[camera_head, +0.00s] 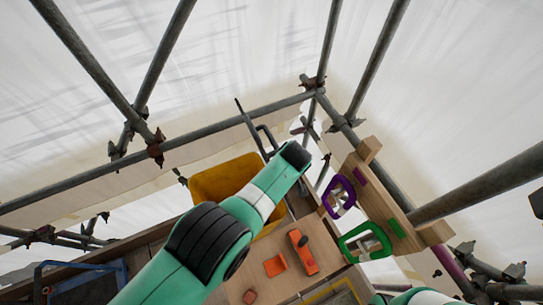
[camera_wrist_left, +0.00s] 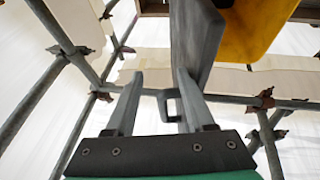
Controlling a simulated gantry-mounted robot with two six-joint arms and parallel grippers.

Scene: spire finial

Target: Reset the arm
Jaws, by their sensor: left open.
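My left arm rises from the bottom of the head view, and its black end joint (camera_head: 294,155) is in front of the yellow tub's right side. I cannot make out the left gripper's fingers clearly there. In the left wrist view the left gripper (camera_wrist_left: 158,88) is open, its two grey fingers apart with nothing held between them. A dark grey bar (camera_wrist_left: 195,40) with a small loop shows beyond the fingers; whether it touches the right finger I cannot tell. A piece of my right arm shows at the bottom right of the head view; its gripper is out of view.
A yellow tub (camera_head: 220,180) is behind my left arm. A wooden board (camera_head: 385,195) carries purple (camera_head: 340,195) and green (camera_head: 365,243) loop-shaped pieces. Orange pieces (camera_head: 302,252) lie on the wooden surface. Scaffold poles (camera_head: 160,147) surround the area. A blue-framed item (camera_head: 75,283) is at the bottom left.

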